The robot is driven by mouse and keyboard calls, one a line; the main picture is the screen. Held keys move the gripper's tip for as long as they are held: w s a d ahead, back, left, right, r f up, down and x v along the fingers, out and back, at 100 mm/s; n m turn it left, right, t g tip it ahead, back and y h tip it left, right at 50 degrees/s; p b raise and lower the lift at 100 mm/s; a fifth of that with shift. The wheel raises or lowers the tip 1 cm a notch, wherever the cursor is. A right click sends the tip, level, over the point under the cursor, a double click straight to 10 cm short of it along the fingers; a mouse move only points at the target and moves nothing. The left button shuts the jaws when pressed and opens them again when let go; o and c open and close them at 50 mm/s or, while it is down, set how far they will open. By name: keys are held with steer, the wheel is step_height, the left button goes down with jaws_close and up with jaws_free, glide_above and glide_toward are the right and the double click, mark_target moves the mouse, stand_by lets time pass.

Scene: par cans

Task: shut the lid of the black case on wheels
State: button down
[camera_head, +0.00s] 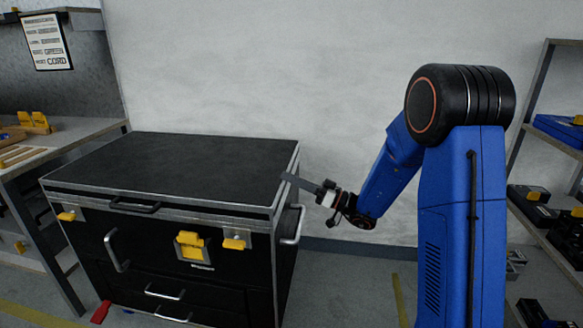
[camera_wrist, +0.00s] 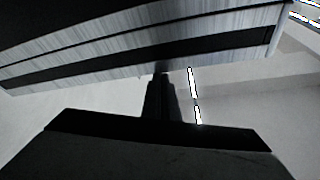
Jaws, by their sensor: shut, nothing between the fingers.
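The black case (camera_head: 225,275) stands left of centre in the head view. Its black lid (camera_head: 190,160) lies down flat over the body, with silver trim round the edge. A dark band runs between two silver strips at the front; I cannot tell whether it is a thin gap. My gripper (camera_head: 285,177) is shut and empty, its tip by the lid's right edge; I cannot tell whether it touches. In the wrist view, my gripper (camera_wrist: 161,70) points at silver-and-dark strips of the case (camera_wrist: 160,50). The wheels are only partly visible, with a red part low at the left.
Yellow latches (camera_head: 235,240) and silver handles stick out from the case front. A bench (camera_head: 70,133) stands at the left and a loaded shelf (camera_head: 550,140) at the right. A pale wall (camera_head: 300,70) is behind. Some floor (camera_head: 350,285) is clear right of the case.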

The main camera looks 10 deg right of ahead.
steer(key=shift+s+a+f, duration=0.1)
steer(key=shift+s+f, duration=0.1)
steer(key=shift+f, duration=0.65)
steer(key=d+r+v, duration=0.1)
steer(key=v, duration=1.6)
steer(key=s+a+r+m+g+h, duration=0.1)
steer(key=s+a+g+h, duration=0.4)
steer(key=s, duration=0.6)
steer(key=s+a+g+h, duration=0.3)
steer(key=s+a+g, duration=0.35)
steer(key=s, duration=0.55)
steer(key=s+d+f+m+t+h, duration=0.2)
steer(key=s+d+m+h, duration=0.1)
steer(key=s+d+h, duration=0.4)
steer(key=s+d+r+m+t+h, duration=0.3)
steer(key=d+m+t+h, duration=0.1)
steer(key=d+t, duration=0.1)
steer(key=shift+d+r+m+h, duration=0.25)
steer(key=shift+d+m+h, duration=0.05)
steer(key=shift+d, duration=0.55)
steer(key=shift+s, duration=0.1)
